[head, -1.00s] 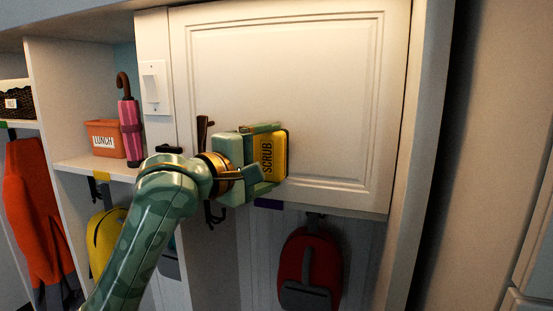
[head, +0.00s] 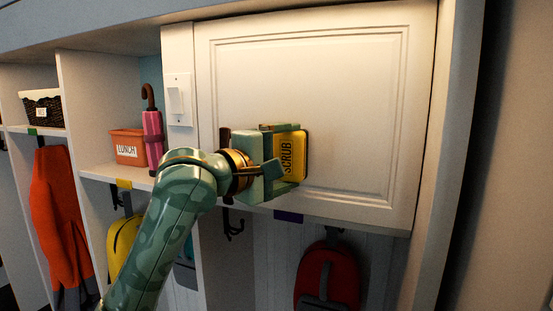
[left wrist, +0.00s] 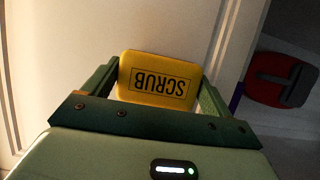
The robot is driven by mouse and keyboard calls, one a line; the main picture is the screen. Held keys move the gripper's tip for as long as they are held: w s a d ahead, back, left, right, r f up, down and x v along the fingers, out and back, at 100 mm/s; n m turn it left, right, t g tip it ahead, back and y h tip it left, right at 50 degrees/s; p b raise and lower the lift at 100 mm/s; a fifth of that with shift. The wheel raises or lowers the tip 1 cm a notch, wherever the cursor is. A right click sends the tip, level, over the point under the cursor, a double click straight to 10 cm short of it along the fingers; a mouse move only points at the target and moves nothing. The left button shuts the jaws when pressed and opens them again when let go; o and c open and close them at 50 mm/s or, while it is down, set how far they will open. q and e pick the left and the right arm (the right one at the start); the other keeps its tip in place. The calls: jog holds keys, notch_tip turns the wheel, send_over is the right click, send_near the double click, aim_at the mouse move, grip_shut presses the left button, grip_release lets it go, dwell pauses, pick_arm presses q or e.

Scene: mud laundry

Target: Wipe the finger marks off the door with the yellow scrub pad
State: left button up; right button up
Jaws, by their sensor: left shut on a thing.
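The yellow scrub pad (head: 292,156), lettered SCRUB, is held between the fingers of my left gripper (head: 284,157). It also shows in the left wrist view (left wrist: 158,78), with a green finger on each side of it. The white panelled door (head: 350,90) is directly behind the pad, and the pad is at its lower left part. I cannot tell whether the pad touches the door. No finger marks show on the visible part of the door; the pad and gripper hide some of its lower left. My right gripper is not in view.
A light switch (head: 180,99) is left of the door. An orange LUNCH bin (head: 128,147) and a pink umbrella (head: 153,138) stand on the shelf at left. A red backpack (head: 327,277) hangs below the door. A dark hook (head: 233,228) sticks out below my gripper.

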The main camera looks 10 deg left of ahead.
pick_arm(q)
jog(key=shift+s+d, duration=0.4)
jog(key=shift+d, duration=1.7)
jog(key=shift+s+d, duration=0.4)
jog(key=shift+d, duration=1.65)
jog(key=shift+s+d, duration=0.4)
jog(key=shift+d, duration=1.7)
jog(key=shift+w+a, duration=0.5)
jog(key=shift+a, duration=1.95)
jog(key=shift+w+a, duration=0.45)
jog(key=shift+a, duration=2)
jog(key=shift+w+a, duration=0.5)
jog(key=shift+a, duration=1.95)
jog(key=shift+s+a, duration=0.25)
jog(key=shift+s, duration=1.2)
jog(key=shift+s+a, duration=0.2)
jog(key=shift+s, duration=1.2)
jog(key=shift+s+a, duration=0.15)
jog(key=shift+s, duration=0.6)
jog(key=shift+s+a, duration=0.15)
jog(key=shift+s, duration=0.6)
